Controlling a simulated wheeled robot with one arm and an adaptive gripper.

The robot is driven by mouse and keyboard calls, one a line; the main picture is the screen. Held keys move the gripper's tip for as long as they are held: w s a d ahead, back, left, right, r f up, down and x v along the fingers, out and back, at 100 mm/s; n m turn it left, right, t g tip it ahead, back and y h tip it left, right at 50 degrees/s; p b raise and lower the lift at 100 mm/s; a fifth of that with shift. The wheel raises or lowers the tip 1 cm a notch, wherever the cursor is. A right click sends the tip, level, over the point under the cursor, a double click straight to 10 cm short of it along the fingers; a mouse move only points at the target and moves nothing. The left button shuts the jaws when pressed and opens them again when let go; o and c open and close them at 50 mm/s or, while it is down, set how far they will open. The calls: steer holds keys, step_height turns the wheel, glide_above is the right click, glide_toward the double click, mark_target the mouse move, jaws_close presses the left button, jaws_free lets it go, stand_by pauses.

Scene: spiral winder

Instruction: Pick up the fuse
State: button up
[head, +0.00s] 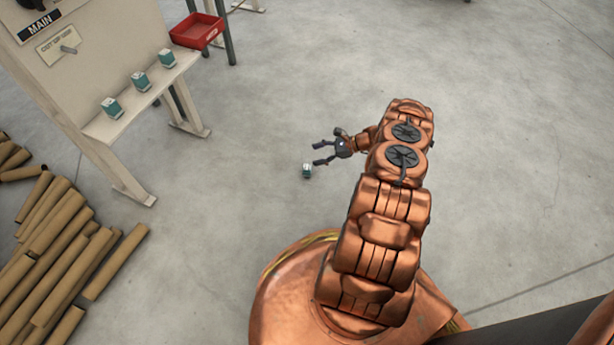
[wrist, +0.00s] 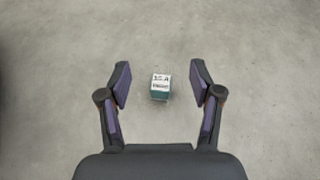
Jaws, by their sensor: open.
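A small teal and white fuse (head: 307,171) stands on the concrete floor, apart from the others. In the wrist view this fuse (wrist: 160,87) sits near the middle, between the lines of the two fingers, with a label on its white part that seems to read "15 A". My gripper (head: 320,154) is open and empty, and in the head view it is just above and to the right of the fuse. In the wrist view my gripper (wrist: 160,82) has a finger on each side of the fuse, with clear gaps. Several similar fuses (head: 140,81) stand on a shelf at the upper left.
A white panel stand (head: 95,60) marked "MAIN" carries the shelf (head: 125,115). A red bin (head: 196,31) stands behind it. Several cardboard tubes (head: 60,250) lie at the lower left. The floor around the lone fuse is clear.

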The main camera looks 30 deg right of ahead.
steer(key=m+t+b, duration=0.1)
steer(key=m+b, duration=0.1)
glide_toward(307, 167)
steer(key=shift+w+a+f, duration=0.25)
steer(key=shift+a+f, duration=0.25)
steer(key=shift+a, duration=0.1)
steer(key=shift+w+a+f, duration=0.25)
steer(key=shift+a+f, duration=0.2)
steer(key=shift+a, duration=0.1)
steer(key=shift+s+f+t, duration=0.1)
steer(key=shift+f+t, duration=0.3)
steer(key=shift+f, duration=0.2)
steer(key=shift+f+b+x, duration=0.15)
steer(key=shift+b+x, duration=0.65)
steer(key=shift+x, duration=0.8)
steer(key=shift+f+b+x, duration=0.1)
steer(key=shift+b+x, duration=0.65)
steer(key=shift+x, duration=0.9)
steer(key=shift+w+a+f, duration=0.1)
steer(key=shift+w+a, duration=0.05)
steer(key=shift+w, duration=0.25)
steer(key=shift+h, duration=0.3)
jaws_close()
